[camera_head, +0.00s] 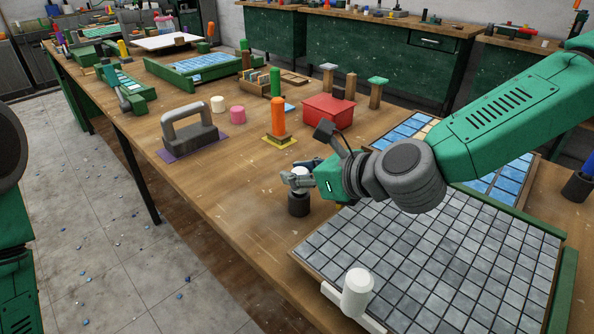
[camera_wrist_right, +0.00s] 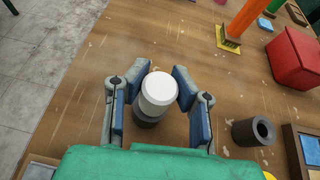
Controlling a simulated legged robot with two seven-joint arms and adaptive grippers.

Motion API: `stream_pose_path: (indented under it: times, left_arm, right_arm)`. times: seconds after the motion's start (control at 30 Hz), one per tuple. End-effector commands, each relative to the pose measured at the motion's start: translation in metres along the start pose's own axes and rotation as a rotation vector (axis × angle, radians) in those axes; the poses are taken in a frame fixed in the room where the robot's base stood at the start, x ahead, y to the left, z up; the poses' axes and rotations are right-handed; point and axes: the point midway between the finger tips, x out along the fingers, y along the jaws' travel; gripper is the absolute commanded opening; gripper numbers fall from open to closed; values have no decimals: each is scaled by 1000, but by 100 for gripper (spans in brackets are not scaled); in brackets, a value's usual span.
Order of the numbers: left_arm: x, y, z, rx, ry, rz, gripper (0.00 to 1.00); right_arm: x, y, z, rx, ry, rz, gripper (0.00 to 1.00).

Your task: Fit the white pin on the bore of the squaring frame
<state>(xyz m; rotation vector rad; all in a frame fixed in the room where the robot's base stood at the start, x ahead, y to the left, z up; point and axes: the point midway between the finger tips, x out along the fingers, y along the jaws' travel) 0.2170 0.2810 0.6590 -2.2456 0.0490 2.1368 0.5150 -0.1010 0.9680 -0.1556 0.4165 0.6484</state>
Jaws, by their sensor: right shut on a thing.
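The white pin (camera_wrist_right: 158,92) stands upright between the fingers of my right gripper (camera_wrist_right: 159,86) in the wrist view. A dark round piece (camera_wrist_right: 148,118) shows directly under it. In the head view my right gripper (camera_head: 297,176) is shut on the pin, its fingers covering part of it, with the dark cylinder (camera_head: 299,204) below at table level. A white bar with an upright white cylinder (camera_head: 358,291), seemingly the squaring frame, lies along the near edge of the grey tile sheet; its bore cannot be made out. My left gripper is out of view.
The grey tile sheet (camera_head: 440,258) fills the near right. A red box (camera_head: 328,112), an orange post (camera_head: 279,120) and a grey-handled float (camera_head: 188,132) stand farther back. Bare table lies left of the gripper.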

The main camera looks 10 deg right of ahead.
Motion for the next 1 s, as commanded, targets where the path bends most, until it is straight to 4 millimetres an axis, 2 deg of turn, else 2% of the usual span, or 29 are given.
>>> stream_pose_path:
  times: [0.37, 0.67, 0.7, 0.73, 0.77, 1.0]
  left_arm:
    - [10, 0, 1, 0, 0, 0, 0]
    - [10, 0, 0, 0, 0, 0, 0]
    - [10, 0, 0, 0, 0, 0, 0]
    - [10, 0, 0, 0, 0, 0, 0]
    - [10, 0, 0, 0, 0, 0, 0]
    - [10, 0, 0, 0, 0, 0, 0]
  right_arm:
    - [5, 0, -11, 1, -1, -1, 0]
    - [6, 0, -12, 1, 2, 1, 0]
    - [6, 0, -12, 2, 3, 1, 30]
    - [6, 0, -13, 2, 3, 1, 41]
    - [6, 0, -13, 1, 3, 1, 44]
    - [5, 0, -12, 1, 2, 1, 44]
